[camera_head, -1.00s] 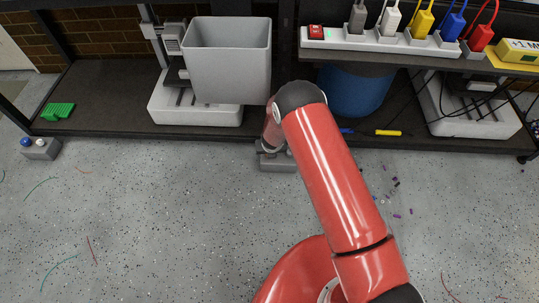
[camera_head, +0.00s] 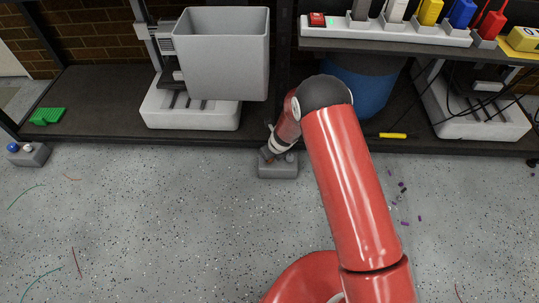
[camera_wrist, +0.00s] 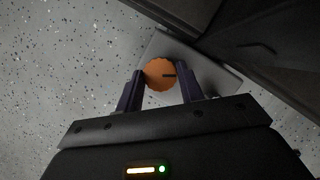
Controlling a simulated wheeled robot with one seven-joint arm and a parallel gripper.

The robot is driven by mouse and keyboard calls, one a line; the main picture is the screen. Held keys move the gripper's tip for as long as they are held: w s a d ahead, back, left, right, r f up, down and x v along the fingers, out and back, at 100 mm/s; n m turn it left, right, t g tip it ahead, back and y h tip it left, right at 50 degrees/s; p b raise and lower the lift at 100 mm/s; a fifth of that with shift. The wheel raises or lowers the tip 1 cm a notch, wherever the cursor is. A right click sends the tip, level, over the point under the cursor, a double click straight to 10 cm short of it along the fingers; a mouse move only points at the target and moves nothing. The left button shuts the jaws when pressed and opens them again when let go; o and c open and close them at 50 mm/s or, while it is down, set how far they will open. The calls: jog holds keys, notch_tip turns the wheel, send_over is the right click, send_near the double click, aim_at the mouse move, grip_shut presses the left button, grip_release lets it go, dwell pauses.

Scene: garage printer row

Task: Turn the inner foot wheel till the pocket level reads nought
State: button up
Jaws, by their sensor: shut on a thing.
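The inner foot wheel (camera_wrist: 160,74) is an orange round knob with a dark mark on its face, on a grey foot block (camera_wrist: 208,72). My gripper (camera_wrist: 161,86) has its two dark fingers on either side of the wheel, shut on it. In the head view the foot block (camera_head: 278,170) stands on the floor at the front of the rack, and my gripper (camera_head: 269,155) reaches down to its left part. The wheel is mostly hidden there. I cannot make out a pocket level or any reading.
Another grey foot block (camera_head: 28,154) with a blue knob stands at the far left. The floor in front is open, with thin filament scraps.

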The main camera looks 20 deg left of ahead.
dwell(0.3)
jog(key=o, duration=1)
jog(key=p+v, duration=0.1)
jog(key=v, duration=0.6)
jog(key=shift+s+d+r+p, duration=0.1)
jog(key=shift+r+p, duration=0.25)
jog(key=shift+p, duration=0.05)
